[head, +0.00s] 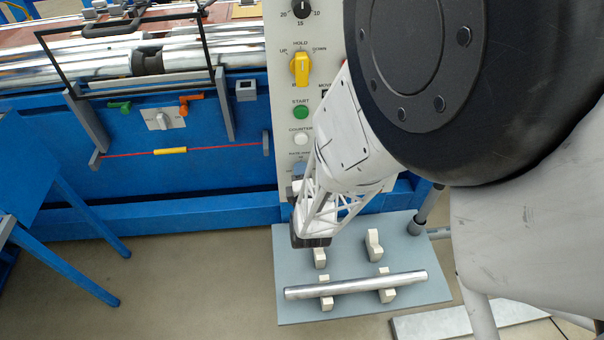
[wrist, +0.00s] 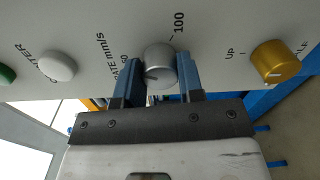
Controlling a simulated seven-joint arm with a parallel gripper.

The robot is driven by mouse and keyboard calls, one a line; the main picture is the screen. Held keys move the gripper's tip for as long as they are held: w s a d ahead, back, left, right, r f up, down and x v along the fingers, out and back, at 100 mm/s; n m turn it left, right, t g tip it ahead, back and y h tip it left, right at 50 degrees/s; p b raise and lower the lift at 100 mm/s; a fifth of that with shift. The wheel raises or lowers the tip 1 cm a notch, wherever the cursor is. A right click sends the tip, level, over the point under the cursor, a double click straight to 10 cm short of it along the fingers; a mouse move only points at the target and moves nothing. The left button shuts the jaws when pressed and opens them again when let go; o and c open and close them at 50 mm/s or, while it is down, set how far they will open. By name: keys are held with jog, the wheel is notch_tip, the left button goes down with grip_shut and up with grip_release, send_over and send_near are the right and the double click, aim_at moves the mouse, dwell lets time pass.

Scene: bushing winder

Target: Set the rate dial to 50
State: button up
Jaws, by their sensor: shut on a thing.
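The rate dial (wrist: 160,52) is a silver-grey round knob on the light control panel. In the wrist view its printed marks include 100 on the upper right and "RATE mm/s" on the left; the number below that label is partly hidden. I cannot read where the dial points. My gripper (wrist: 158,66) has its two blue fingers shut on the dial, one on each side. In the head view my arm and hand cover most of the dial's place, low on the panel under the rate label.
The panel (head: 283,110) also carries a yellow hold knob (head: 300,69), a green start button (head: 301,112), a white counter button (head: 301,138) and a black knob (head: 302,8). Below stands a grey plate (head: 345,268) with a metal rod (head: 355,285) on white blocks.

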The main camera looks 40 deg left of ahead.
jog(key=n, duration=0.5)
dwell(0.4)
jog(key=o, duration=0.9)
jog(key=shift+v, duration=3.9)
